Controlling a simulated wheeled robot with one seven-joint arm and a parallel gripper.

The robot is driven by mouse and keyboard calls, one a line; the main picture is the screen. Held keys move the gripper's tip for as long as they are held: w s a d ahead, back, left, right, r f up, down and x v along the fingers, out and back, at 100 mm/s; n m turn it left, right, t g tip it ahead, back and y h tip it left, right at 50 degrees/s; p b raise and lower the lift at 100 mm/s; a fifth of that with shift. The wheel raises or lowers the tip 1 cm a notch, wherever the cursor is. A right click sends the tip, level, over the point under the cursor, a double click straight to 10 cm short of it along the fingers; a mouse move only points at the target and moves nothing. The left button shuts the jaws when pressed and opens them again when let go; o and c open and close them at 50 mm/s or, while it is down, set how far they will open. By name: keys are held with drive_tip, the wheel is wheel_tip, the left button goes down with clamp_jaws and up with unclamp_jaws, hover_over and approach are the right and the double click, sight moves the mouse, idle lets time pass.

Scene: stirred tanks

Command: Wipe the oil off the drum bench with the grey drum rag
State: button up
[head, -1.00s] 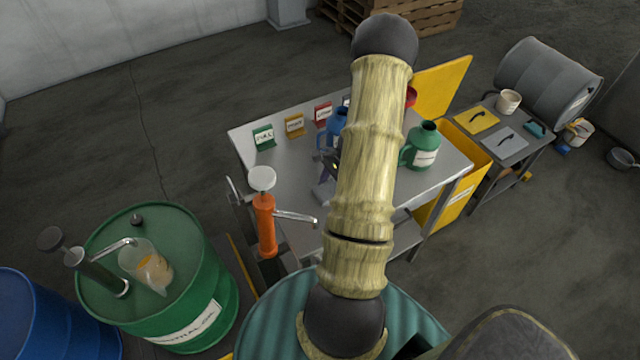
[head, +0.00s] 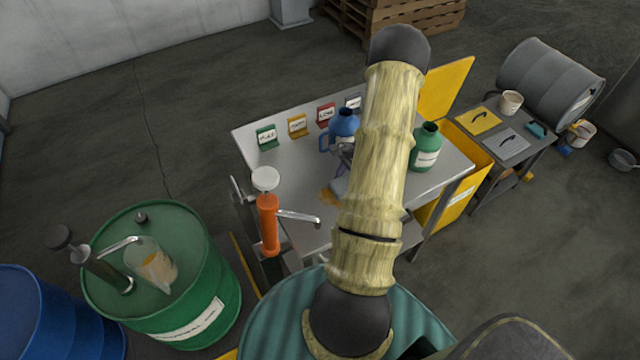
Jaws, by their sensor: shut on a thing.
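The drum bench (head: 290,185) is a bare metal table in the middle of the head view. A brown-orange oil patch (head: 328,196) shows on its top, just left of my arm. The grey drum rag (head: 340,187) lies against the bench top at the right side of the oil, partly hidden behind my arm. My gripper (head: 343,170) is above the rag and shut on it; my arm hides most of its fingers. Any oil under the rag or behind the arm is hidden.
A blue jug (head: 342,125) and a green jug (head: 425,148) stand on the bench near my arm. Several label cards, including a green one (head: 267,138), line the back edge. An orange pump (head: 268,222) stands at the front left. A yellow bin (head: 462,195) adjoins the right end.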

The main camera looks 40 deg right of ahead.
sight(335, 188)
drive_tip(key=shift+a, duration=0.55)
drive_tip(key=shift+w+a+r, duration=0.1)
drive_tip(key=shift+a+r, duration=0.15)
drive_tip(key=shift+w+a+f, duration=0.1)
drive_tip(key=shift+a+f, duration=0.05)
drive_tip(key=shift+a, duration=0.4)
drive_tip(key=shift+w+a+f, duration=0.1)
drive_tip(key=shift+a+f, duration=0.05)
drive_tip(key=shift+a, duration=0.35)
drive_tip(key=shift+w+a+r, duration=0.15)
drive_tip(key=shift+a, duration=0.55)
drive_tip(key=shift+w+a, duration=0.1)
drive_tip(key=shift+a, duration=0.7)
drive_tip(key=shift+a+r, duration=0.1)
drive_tip(key=shift+a, duration=0.2)
drive_tip(key=a, duration=0.3)
drive_tip(key=shift+w+a+f, duration=0.1)
drive_tip(key=shift+w+f, duration=0.15)
drive_tip(key=shift+f, duration=0.05)
wheel_tip(335, 188, up, 3)
drive_tip(key=shift+w+r+p, duration=0.1)
drive_tip(key=shift+r+p, duration=0.1)
drive_tip(key=shift+p, duration=0.85)
wheel_tip(335, 188, up, 5)
drive_tip(key=p, duration=0.4)
drive_tip(key=shift+f, duration=0.1)
drive_tip(key=shift+s+d+f, duration=0.1)
drive_tip(key=shift+s+d, duration=0.1)
